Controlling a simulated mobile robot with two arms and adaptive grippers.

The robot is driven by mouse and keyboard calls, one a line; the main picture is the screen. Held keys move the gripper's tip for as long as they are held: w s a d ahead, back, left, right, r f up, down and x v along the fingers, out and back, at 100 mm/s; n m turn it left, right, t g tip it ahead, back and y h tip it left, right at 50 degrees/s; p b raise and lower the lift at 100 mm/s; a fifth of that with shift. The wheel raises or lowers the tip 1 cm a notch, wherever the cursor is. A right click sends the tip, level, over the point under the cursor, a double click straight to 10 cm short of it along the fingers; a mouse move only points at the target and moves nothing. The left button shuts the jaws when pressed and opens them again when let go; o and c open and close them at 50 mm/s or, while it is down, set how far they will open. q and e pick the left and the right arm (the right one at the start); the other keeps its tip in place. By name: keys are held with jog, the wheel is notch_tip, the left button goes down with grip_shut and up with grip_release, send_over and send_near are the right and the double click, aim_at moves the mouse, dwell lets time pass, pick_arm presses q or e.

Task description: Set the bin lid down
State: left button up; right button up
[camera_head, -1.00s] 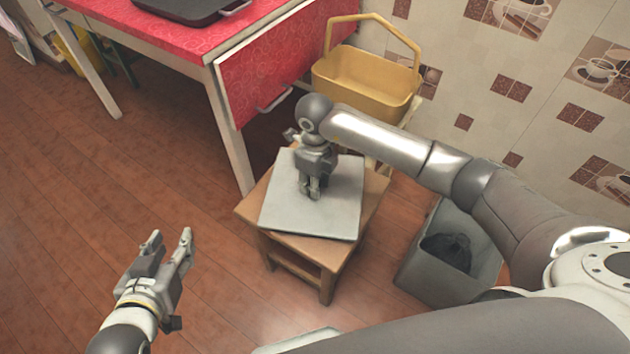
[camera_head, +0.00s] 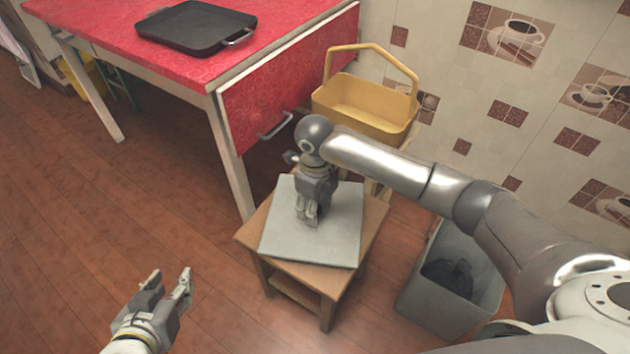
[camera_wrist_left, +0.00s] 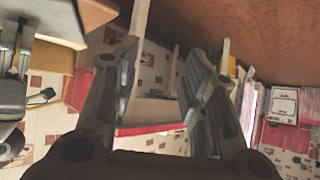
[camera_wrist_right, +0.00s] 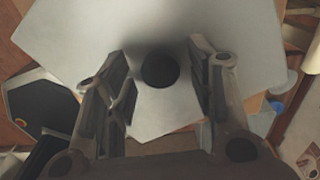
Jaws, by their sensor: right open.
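The bin lid (camera_head: 340,230), a flat pale grey square, lies on a small wooden stool (camera_head: 340,285). My right gripper (camera_head: 307,221) is over the middle of the lid, pointing down. In the right wrist view its fingers stand apart on either side of the lid's dark round knob (camera_wrist_right: 159,70), with gaps between. The grey bin (camera_head: 425,300) stands open to the right of the stool, with a black bag (camera_head: 450,275) inside. My left gripper (camera_head: 168,278) is open and empty above the floor at the lower left.
A red-covered table (camera_head: 120,35) with a black tray (camera_head: 195,28) stands at the upper left. A yellow basket (camera_head: 365,105) sits behind the stool near the tiled wall. The wooden floor left of the stool is clear.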

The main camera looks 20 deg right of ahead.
pick_arm(q)
jog(key=s+a+f+g+p, duration=0.1)
jog(key=s+a+f+g, duration=0.1)
jog(key=s, duration=0.3)
jog(key=s+a+f+g+y+p, duration=0.1)
jog(key=s+f+g, duration=0.2)
jog(key=s, duration=0.3)
jog(key=shift+s+a+g+y, duration=0.2)
jog(key=shift+a+g+y, duration=0.15)
jog(key=shift+g, duration=0.45)
pick_arm(e)
notch_tip(320, 180, up, 10)
jog(key=shift+r, duration=0.15)
